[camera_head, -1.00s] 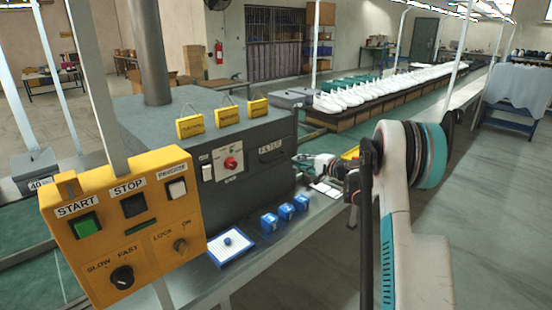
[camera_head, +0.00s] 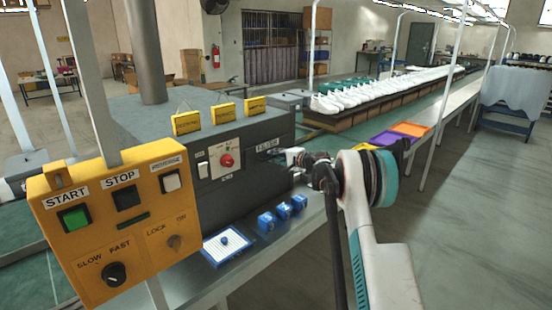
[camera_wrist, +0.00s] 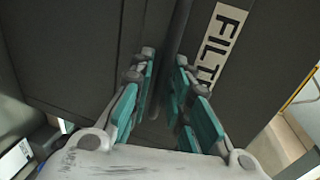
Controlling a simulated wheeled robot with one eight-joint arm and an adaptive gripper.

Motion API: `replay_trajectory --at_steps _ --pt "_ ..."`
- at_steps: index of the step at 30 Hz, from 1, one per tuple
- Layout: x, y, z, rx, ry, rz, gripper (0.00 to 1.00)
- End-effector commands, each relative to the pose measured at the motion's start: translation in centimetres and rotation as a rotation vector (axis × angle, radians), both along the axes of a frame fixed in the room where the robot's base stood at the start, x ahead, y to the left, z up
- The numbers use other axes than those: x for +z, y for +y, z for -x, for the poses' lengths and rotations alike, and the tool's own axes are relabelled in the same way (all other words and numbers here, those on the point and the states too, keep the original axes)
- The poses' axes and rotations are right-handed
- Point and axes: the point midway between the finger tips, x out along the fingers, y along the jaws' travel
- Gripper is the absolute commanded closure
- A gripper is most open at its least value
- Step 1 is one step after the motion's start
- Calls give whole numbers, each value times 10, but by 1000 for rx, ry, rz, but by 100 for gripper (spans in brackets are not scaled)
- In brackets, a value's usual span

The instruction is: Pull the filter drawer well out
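The filter drawer (camera_head: 266,152) is in the dark grey machine's front, under a white FILTER label. It looks flush with the machine. My gripper (camera_head: 290,155) is at the drawer front and partly hides the handle in the head view. In the wrist view, the dark bar handle (camera_wrist: 174,50) runs between the two teal-padded fingers of my gripper (camera_wrist: 164,65). The fingers are apart, with a gap visible around the bar. The FILTER label (camera_wrist: 222,45) shows just right of the fingers.
The yellow control box (camera_head: 118,225) stands at the front left. Blue blocks (camera_head: 283,211) and a white-blue tray (camera_head: 213,254) lie on the metal bench below the drawer. Purple (camera_head: 388,138) and orange (camera_head: 411,129) trays lie behind my arm. Floor at the right is clear.

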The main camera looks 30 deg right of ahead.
Motion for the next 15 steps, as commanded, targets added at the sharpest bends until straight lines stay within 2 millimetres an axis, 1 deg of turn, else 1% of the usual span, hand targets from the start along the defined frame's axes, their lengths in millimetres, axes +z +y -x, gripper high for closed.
replay_trajectory --at_steps 5,6,8,15 --pt "0 0 0 0 0 0 83" --pt "0 0 0 0 0 0 87" --pt "0 0 0 0 0 0 100" --pt "0 0 1 0 0 0 100"
